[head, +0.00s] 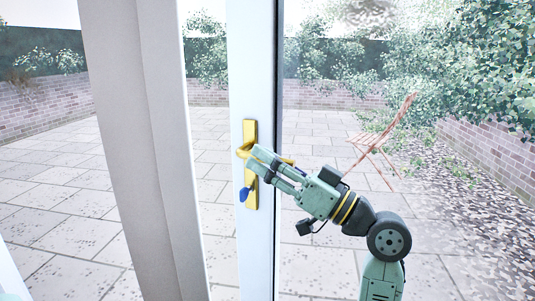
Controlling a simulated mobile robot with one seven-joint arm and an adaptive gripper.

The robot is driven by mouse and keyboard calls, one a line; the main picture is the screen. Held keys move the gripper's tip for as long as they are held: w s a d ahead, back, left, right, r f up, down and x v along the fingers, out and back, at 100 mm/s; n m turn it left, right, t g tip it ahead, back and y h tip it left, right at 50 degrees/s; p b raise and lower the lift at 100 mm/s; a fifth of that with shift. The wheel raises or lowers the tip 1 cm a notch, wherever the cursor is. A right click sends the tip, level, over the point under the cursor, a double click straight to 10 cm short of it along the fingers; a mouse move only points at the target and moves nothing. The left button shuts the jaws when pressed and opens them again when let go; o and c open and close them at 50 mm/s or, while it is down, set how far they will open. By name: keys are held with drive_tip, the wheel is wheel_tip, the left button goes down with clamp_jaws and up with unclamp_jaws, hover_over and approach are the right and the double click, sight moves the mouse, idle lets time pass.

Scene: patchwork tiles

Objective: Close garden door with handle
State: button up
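The garden door's white frame edge (257,40) stands upright near the middle of the head view, with glass to its right. A brass handle plate (250,132) is fixed on it, and the brass lever handle (243,152) projects from the plate. A blue key or tag (244,194) sits at the lower part of the plate. My gripper (258,161) reaches in from the right and its fingers overlap the lever, partly hiding it. I cannot tell whether the fingers are closed on the lever or only beside it.
A beige upright post or frame (140,110) stands left of the door edge. Outside are a paved patio (60,200), a reddish folding chair (375,137), brick walls (490,150) and bushes (470,60). The paving around the chair is mostly clear.

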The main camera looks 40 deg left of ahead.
drive_tip(key=shift+a+r, duration=0.1)
drive_tip(key=shift+a, duration=0.1)
clamp_jaws()
idle(0.3)
idle(0.5)
